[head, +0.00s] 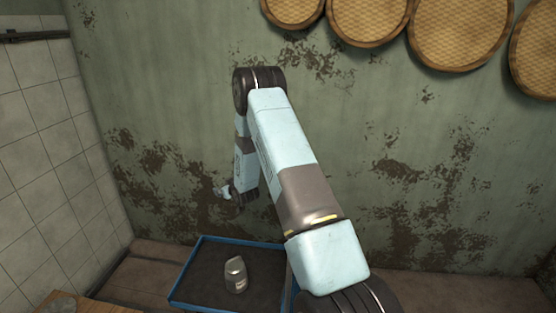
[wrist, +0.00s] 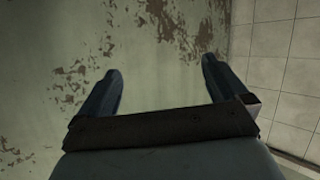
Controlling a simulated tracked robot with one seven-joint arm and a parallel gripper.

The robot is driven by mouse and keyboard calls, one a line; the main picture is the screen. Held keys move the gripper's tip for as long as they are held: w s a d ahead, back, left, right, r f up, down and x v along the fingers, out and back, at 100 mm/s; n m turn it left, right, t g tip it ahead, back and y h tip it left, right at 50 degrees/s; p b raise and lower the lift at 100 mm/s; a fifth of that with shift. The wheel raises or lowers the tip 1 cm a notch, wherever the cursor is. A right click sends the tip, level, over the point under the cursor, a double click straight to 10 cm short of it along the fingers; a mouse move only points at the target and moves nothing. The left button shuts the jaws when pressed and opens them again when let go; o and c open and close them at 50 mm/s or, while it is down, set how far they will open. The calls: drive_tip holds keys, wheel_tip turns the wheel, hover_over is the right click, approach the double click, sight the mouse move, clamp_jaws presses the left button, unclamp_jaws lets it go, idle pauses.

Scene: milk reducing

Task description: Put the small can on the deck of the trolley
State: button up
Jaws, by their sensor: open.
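A small silvery can (head: 235,275) rests on the dark deck of the trolley, inside its blue rim (head: 193,262), in the lower middle of the head view. It looks upright or slightly tilted; I cannot tell which. My gripper (head: 222,192) is above and beyond the trolley, near the wall, apart from the can. In the wrist view my gripper (wrist: 160,75) has its two fingers spread with nothing between them, facing the wall. The right part of the trolley is hidden behind my arm.
A wooden surface (head: 98,307) with a greyish thing (head: 62,304) on it is cut off at the lower left. A green, peeling wall (head: 420,170) stands behind, with round wooden-rimmed sieves (head: 460,30) hung high. A tiled wall (head: 45,150) is at left.

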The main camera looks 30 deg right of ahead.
drive_tip(key=s+r+g+h, duration=0.1)
drive_tip(key=s+r, duration=0.2)
drive_tip(key=r, duration=0.6)
drive_tip(key=s+r+g, duration=0.1)
drive_tip(key=s+r, duration=0.1)
drive_tip(key=r, duration=0.7)
drive_tip(key=s+a+r+m+g, duration=0.1)
drive_tip(key=s+r+g, duration=0.1)
drive_tip(key=s+r, duration=1.1)
drive_tip(key=s+a+r+g, duration=0.1)
drive_tip(key=s+r, duration=0.2)
drive_tip(key=s, duration=0.9)
drive_tip(key=s+r+m+g, duration=0.1)
drive_tip(key=s+r, duration=0.2)
drive_tip(key=s, duration=1)
drive_tip(key=s+a+r+g, duration=0.1)
drive_tip(key=s+r+g, duration=0.1)
drive_tip(key=s, duration=1)
drive_tip(key=shift+s+a+r+m, duration=0.25)
drive_tip(key=shift+a+r+m, duration=0.15)
drive_tip(key=shift+r, duration=0.25)
